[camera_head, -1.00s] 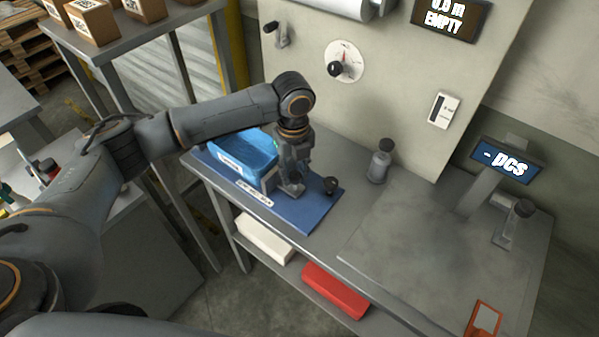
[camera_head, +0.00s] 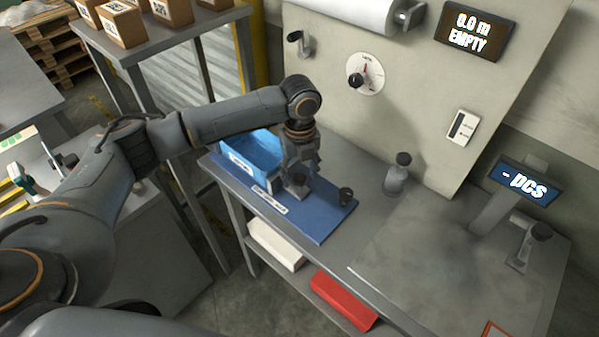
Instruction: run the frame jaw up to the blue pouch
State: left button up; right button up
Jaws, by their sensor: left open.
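A blue open-topped bin (camera_head: 262,150) with a white label stands at the back left of a blue board (camera_head: 318,225) on the bench. I see no separate blue pouch that I can make out. My left gripper (camera_head: 299,170) points down over the board, just right of the bin, and is open. A small grey block-like part (camera_head: 297,187), possibly the frame jaw, sits right at its fingertips; I cannot tell whether they touch. A black knob (camera_head: 346,195) stands near the board's right edge. The wrist hides what lies behind it. My right gripper is out of view.
A grey bottle (camera_head: 398,174) with a dark cap stands behind the board's right side. A wall panel carries a dial (camera_head: 365,75) and a film roll. The grey bench plate (camera_head: 430,250) is bare.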

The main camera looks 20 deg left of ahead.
aim_at(299, 176)
pick_arm(q)
notch_tip(299, 176, up, 12)
jog(key=shift+f, duration=0.2)
dwell(0.9)
